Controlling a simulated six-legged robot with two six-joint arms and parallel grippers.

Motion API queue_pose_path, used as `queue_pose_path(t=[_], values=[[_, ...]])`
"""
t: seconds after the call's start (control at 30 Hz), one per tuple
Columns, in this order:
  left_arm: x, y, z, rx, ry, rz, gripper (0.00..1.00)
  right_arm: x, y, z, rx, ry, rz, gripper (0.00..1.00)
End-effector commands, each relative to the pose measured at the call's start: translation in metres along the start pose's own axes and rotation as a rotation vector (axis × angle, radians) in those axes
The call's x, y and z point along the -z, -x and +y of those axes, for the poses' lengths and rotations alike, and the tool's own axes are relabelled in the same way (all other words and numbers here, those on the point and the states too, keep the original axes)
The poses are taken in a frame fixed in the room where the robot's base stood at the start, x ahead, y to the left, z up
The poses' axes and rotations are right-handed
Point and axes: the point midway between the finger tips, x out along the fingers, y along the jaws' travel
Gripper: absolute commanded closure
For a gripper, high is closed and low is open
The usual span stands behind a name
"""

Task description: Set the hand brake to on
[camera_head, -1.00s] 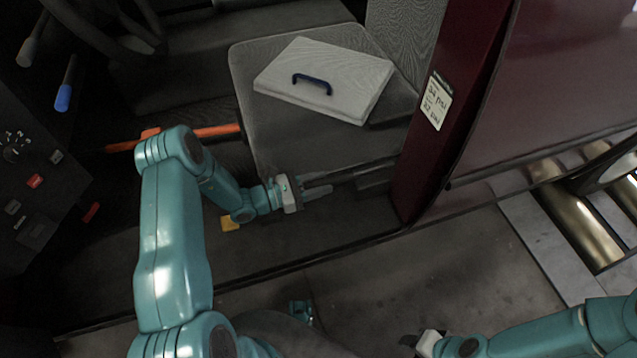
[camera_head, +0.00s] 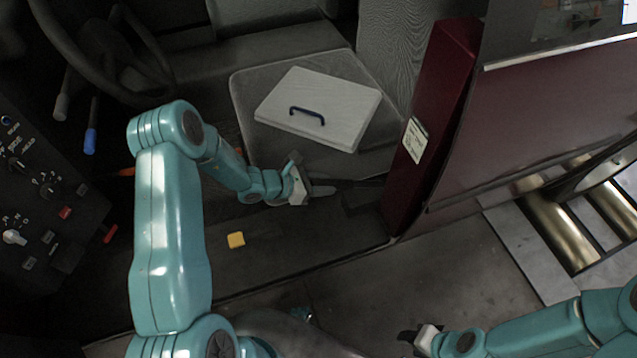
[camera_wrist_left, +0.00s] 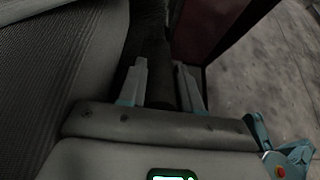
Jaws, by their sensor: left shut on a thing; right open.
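The hand brake lever (camera_head: 355,184) is a dark bar low beside the seat, near the door pillar. My left gripper (camera_head: 322,189) is at its near end. In the left wrist view the two pale fingers of my left gripper (camera_wrist_left: 162,78) lie on either side of the dark, rounded lever (camera_wrist_left: 155,55) and are shut on it. The lever's far end and base are lost in shadow, so its exact angle cannot be told. My right gripper (camera_head: 408,341) is open and empty over the floor at the bottom.
A seat (camera_head: 245,105) carries a pale flat case (camera_head: 340,105) with a blue handle. A dark red door pillar (camera_head: 430,120) stands right of the lever. A control panel (camera_head: 35,200) and steering wheel are at left.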

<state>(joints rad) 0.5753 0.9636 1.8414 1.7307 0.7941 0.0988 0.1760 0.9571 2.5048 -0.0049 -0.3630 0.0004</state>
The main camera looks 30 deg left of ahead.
Motion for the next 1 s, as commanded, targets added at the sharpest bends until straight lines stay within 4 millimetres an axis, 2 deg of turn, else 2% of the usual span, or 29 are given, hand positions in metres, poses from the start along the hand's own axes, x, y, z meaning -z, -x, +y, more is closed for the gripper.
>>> queue_pose_path(t=[0.03,0.3,0.33,0.4,0.77,0.87,1.0], values=[[-0.007,0.001,0.001,0.0,-0.005,-0.001,1.0,0.0,0.002,-0.001,0.0,0.0,0.0,0.57],[-0.008,0.0,0.002,-0.002,-0.007,-0.002,1.0,0.0,0.001,-0.001,0.0,0.0,0.0,0.57],[-0.008,0.0,0.002,-0.002,-0.007,-0.003,0.63,0.0,0.001,-0.001,0.0,0.0,0.0,0.57],[-0.008,0.0,0.002,-0.002,-0.007,-0.003,0.41,0.0,0.001,-0.001,0.0,0.0,0.0,0.57],[-0.005,0.004,0.001,-0.002,-0.002,0.004,0.41,0.0,0.002,-0.001,0.0,0.0,0.0,0.57],[-0.005,0.018,0.002,-0.005,-0.002,0.004,0.41,0.0,0.004,-0.001,0.0,0.0,0.0,0.57],[-0.006,0.052,0.003,-0.007,-0.002,0.005,0.41,0.0,0.007,-0.003,0.0,0.0,0.0,0.57]])
